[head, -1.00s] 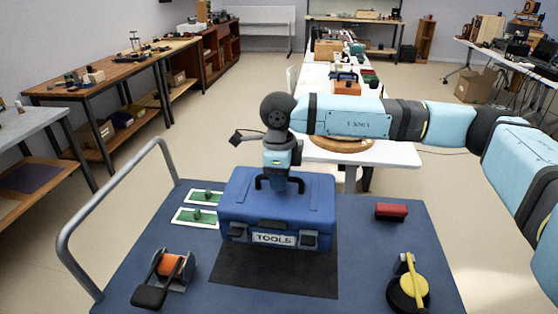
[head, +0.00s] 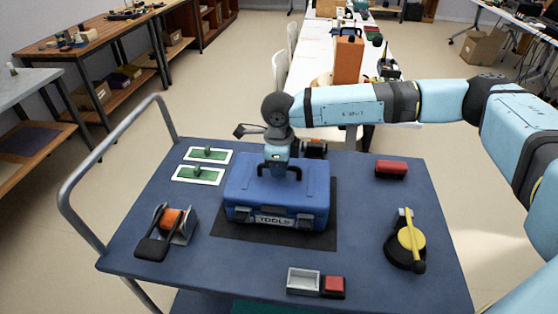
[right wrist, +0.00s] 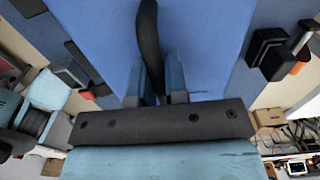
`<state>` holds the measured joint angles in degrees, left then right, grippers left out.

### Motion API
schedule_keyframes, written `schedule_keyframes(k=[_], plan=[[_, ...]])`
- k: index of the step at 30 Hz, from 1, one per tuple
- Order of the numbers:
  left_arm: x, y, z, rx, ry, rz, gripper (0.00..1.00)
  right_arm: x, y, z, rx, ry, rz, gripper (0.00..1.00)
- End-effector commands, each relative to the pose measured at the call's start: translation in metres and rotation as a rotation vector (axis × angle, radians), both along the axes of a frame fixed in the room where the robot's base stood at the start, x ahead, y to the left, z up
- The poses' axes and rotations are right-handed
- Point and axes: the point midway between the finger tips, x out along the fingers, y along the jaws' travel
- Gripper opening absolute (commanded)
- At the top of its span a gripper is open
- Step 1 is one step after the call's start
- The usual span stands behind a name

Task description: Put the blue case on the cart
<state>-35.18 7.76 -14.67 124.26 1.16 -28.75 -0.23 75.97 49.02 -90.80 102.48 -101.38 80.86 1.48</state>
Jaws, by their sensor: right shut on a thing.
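The blue case (head: 276,192), labelled TOOLS, is upright over the dark mat (head: 325,237) on the blue cart (head: 330,262). It looks set down on the mat, though its underside is hidden. My right gripper (head: 279,172) is above the case, shut on its black top handle. In the right wrist view the fingers (right wrist: 161,88) are close on the dark handle (right wrist: 148,38), with the blue case (right wrist: 205,45) filling the area behind. My left gripper is not in view.
Around the case on the cart are an orange reel (head: 172,222), two green cards (head: 199,174), a red block (head: 391,168), a yellow-and-black round tool (head: 409,242) and a small grey tray (head: 303,281). The cart's grey handle rail (head: 95,165) rises at the left.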

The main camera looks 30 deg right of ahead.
Motion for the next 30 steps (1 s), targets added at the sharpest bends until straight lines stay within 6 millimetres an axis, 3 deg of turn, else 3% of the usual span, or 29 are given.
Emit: schedule_keyframes(k=[3, 4, 7, 19, 30], plan=[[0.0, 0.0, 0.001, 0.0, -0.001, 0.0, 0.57, 0.001, 0.001, 0.002, 0.003, -0.003, 0.0, 0.0], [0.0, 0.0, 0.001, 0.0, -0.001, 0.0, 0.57, -0.001, 0.001, -0.001, 0.001, 0.002, 0.0, 0.19], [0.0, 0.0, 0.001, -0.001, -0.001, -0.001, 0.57, -0.001, 0.001, -0.001, 0.001, 0.002, 0.0, 0.4], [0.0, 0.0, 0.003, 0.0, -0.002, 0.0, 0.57, 0.0, 0.0, 0.01, 0.001, -0.001, 0.0, 0.4], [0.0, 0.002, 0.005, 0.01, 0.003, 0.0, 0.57, 0.0, 0.0, 0.084, 0.002, -0.001, 0.0, 0.4]])
